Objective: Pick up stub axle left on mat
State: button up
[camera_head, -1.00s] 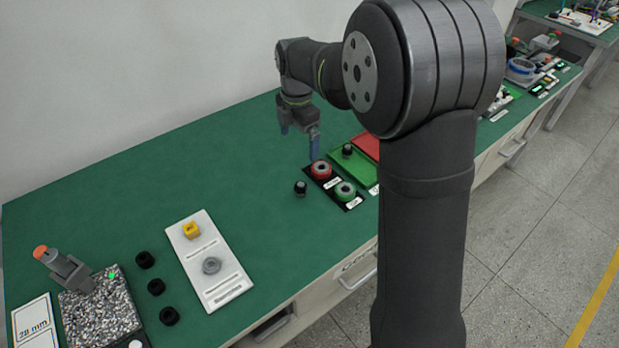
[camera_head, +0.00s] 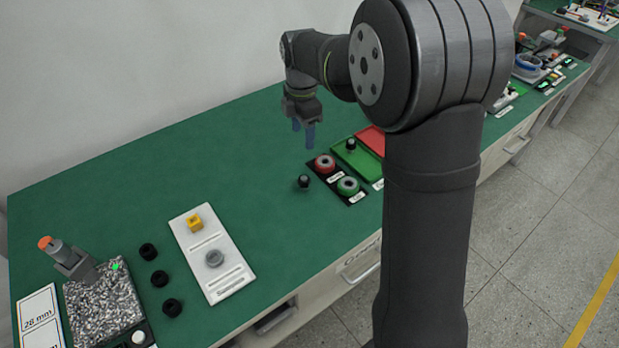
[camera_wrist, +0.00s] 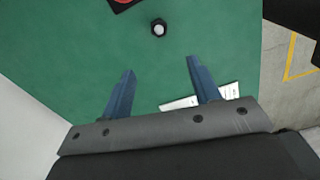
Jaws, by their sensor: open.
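A small dark stub axle (camera_head: 304,181) with a paler top stands on the green mat, just left of a black tray. It also shows in the wrist view (camera_wrist: 159,28), near the top, with bare mat around it. My gripper (camera_head: 303,137) is above the mat, behind the stub axle as seen from the head camera. Its two blue fingers are apart with nothing between them; in the wrist view (camera_wrist: 161,66) the stub axle lies beyond the fingertips, roughly in line with the gap.
A similar dark piece (camera_head: 351,145) stands on a green tray. A white board (camera_head: 229,280) and several black caps (camera_head: 159,278) lie left. Mat behind is clear.

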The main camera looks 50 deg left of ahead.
aim_at(304, 177)
jog(key=f+m, duration=0.4)
jog(key=m, duration=0.1)
jog(key=f+m, duration=0.4)
jog(key=m, duration=0.1)
jog(key=w+f+m, duration=0.1)
jog(key=f+m, duration=0.4)
jog(key=m, duration=0.1)
jog(key=shift+s+a+f, duration=0.1)
jog(key=shift+s+f, duration=0.1)
jog(key=shift+f, duration=1.15)
jog(key=shift+s+a+f, duration=0.1)
jog(key=shift+s+f, duration=0.1)
jog(key=shift+f, duration=1.15)
jog(key=c, duration=1.2)
jog(key=shift+r, duration=0.1)
